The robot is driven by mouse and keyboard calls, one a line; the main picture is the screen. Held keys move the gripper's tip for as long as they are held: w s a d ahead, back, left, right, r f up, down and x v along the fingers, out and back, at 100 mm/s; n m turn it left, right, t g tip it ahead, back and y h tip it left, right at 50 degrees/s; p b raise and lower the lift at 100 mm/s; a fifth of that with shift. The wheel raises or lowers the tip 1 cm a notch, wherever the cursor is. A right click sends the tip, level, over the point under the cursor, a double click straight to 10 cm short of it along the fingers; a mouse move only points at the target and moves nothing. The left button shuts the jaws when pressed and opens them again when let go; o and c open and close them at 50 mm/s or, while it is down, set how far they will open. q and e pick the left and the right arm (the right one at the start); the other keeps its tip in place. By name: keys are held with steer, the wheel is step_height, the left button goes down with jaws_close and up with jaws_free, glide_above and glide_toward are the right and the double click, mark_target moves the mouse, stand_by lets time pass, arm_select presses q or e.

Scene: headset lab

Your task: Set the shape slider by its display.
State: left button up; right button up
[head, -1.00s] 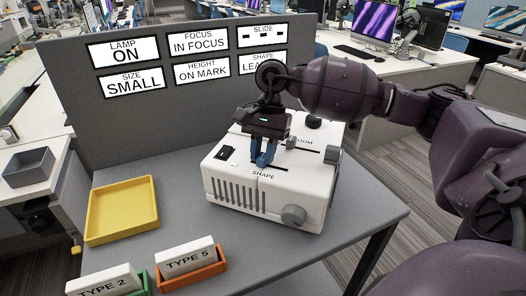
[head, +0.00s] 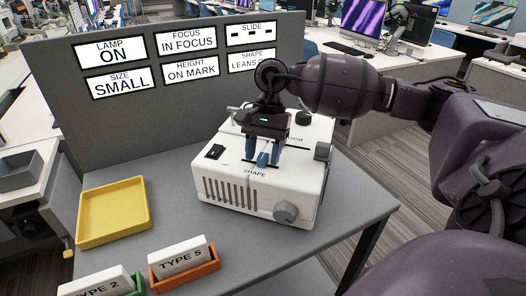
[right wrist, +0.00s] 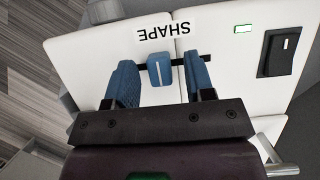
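The white device (head: 225,185) stands on the grey table with a slot labelled SHAPE. The shape slider's blue knob (right wrist: 160,70) sits in that slot in the right wrist view; it also shows in the head view (head: 262,159). My right gripper (head: 263,157) is open over the slot, one blue finger on each side of the knob. In the right wrist view the fingers (right wrist: 160,82) stand apart from the knob, with gaps on both sides. The shape display (head: 250,60) reads "LEANS", its end hidden by my right arm. My left gripper is out of view.
Other displays read lamp ON, in focus, size SMALL, height ON MARK. A rocker switch (head: 214,152) and a grey knob (head: 285,212) are on the device. A yellow tray (head: 116,236) and type cards (head: 182,258) stand to the left and front.

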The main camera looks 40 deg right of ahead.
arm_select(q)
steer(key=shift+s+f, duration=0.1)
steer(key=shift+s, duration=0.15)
arm_select(e)
steer(key=shift+d+r, duration=0.1)
steer(key=shift+r, duration=0.25)
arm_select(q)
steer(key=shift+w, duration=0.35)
arm_select(e)
steer(key=v, duration=1)
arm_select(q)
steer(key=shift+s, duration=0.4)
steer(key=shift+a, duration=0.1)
